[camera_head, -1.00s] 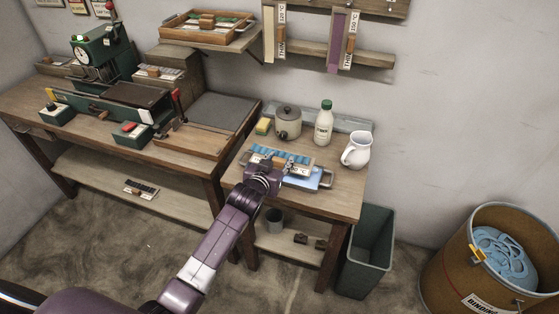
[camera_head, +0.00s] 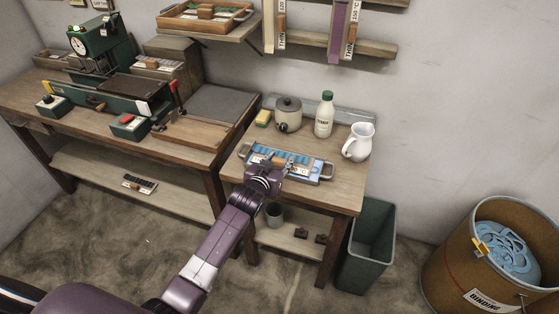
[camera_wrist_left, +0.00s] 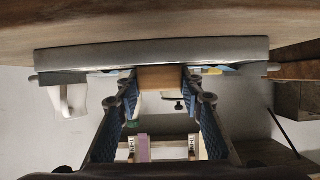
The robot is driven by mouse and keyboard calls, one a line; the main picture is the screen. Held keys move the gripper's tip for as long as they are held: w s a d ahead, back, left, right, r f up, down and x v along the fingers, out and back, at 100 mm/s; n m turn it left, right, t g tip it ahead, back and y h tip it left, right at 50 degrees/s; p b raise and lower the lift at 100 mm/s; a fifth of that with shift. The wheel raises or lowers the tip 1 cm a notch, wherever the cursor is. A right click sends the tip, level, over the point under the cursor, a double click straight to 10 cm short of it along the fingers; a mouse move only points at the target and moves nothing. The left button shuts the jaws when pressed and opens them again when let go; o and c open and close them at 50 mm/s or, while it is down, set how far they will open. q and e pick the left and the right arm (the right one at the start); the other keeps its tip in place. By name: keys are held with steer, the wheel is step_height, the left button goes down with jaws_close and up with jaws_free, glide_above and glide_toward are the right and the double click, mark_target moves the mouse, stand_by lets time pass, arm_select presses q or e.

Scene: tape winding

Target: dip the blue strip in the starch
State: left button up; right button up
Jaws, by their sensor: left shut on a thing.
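A blue strip (camera_head: 263,154) lies low over a shallow grey tray (camera_head: 326,174) on the small table. My left gripper (camera_head: 275,166) is shut on the strip's wooden grip block, and the wrist hides part of the strip and tray. In the left wrist view, the fingers (camera_wrist_left: 161,92) clasp the wooden block (camera_wrist_left: 160,78) beside the tray's long grey wall (camera_wrist_left: 160,55). Little of the blue strip shows there, and I cannot tell how deep it sits in the tray. My right gripper is not in view.
Behind the tray stand a yellow sponge (camera_head: 263,118), a grey lidded pot (camera_head: 288,114), a white bottle (camera_head: 324,115) and a white jug (camera_head: 358,142). A green bin (camera_head: 368,245) stands right of the table. The table's right front corner is clear.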

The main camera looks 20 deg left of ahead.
arm_select(q)
steer(key=shift+f, duration=0.55)
stand_by(0.7)
stand_by(0.9)
steer(key=shift+r, duration=0.1)
steer(key=shift+r+p, duration=2.95)
steer(key=shift+r, duration=0.1)
step_height(320, 180, up, 5)
steer(key=p, duration=0.5)
stand_by(0.5)
